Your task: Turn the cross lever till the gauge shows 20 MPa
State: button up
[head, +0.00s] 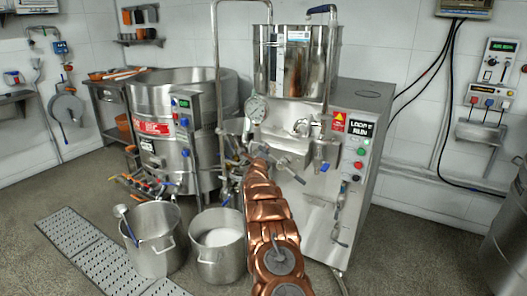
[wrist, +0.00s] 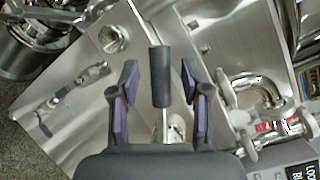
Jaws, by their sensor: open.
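The colloid mill (head: 345,150) stands in the middle of the head view, with a steel hopper on top. A round pressure gauge (head: 256,108) with a pale face is on its left side; its reading is too small to make out. Bars of the cross lever (head: 288,168) show beside the end of my arm, the rest hidden. In the wrist view my gripper (wrist: 160,90) is open, its purple-padded fingers on either side of a black grip on a metal rod (wrist: 160,62), with gaps on both sides. This looks like one arm of the cross lever.
A control panel (head: 359,132) is on the mill's right part. Two steel pots (head: 152,238) (head: 218,250) stand on the floor at left, before a large steel vessel (head: 205,90). A pipe with a valve (wrist: 243,98) is right of my fingers in the wrist view.

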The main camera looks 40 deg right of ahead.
jog(key=shift+w+d, duration=0.3)
jog(key=shift+d, duration=0.05)
jog(key=shift+c, duration=0.3)
grip_shut()
dwell(0.5)
